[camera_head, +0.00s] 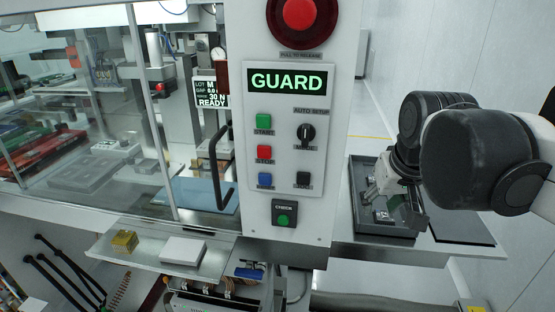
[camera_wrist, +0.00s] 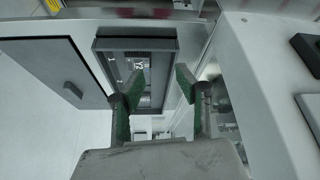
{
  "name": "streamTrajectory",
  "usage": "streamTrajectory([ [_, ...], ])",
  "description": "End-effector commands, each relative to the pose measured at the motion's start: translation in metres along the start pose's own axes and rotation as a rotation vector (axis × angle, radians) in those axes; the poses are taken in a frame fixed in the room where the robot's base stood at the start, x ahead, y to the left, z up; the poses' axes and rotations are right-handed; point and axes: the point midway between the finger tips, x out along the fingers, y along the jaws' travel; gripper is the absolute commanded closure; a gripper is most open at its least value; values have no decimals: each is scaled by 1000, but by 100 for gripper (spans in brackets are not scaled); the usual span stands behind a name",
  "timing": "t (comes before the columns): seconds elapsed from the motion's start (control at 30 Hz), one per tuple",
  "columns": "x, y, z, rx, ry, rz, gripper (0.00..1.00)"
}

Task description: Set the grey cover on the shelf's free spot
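My gripper (camera_wrist: 157,86) is open, with green pads on its fingers and nothing between them. In the head view my gripper (camera_head: 372,192) is over a dark tray (camera_head: 376,231) on the right ledge, partly hiding it. The tray (camera_wrist: 98,62) holds small grey parts in both views; I cannot tell whether one is the grey cover. The shelf (camera_head: 147,257) below the control panel bears a gold block (camera_head: 124,241) and a pale grey-white block (camera_head: 183,251), which may be the cover. Bare shelf shows around these blocks.
The control panel (camera_head: 290,215) stands between the shelf and the tray, reading GUARD, with a dark handle (camera_head: 219,172) at its left. Clear guard panes cover the machine at left. A dark flat plate (camera_head: 462,229) lies right of the tray. A grey panel (camera_wrist: 50,65) fills the wrist view's left.

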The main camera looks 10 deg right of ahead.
Motion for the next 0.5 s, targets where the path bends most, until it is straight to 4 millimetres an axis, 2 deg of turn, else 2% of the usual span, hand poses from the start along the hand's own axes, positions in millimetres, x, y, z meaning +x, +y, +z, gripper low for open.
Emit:
streamTrajectory([
  [0.03,3,-13,16,-17,27,-11,68],
  [0.1,8,-28,35,-32,67,-25,68],
  [0.23,17,-49,66,-56,130,-52,68],
  [0.33,23,-60,81,-68,164,-68,68],
  [0.5,28,-67,93,-74,191,-81,68],
])
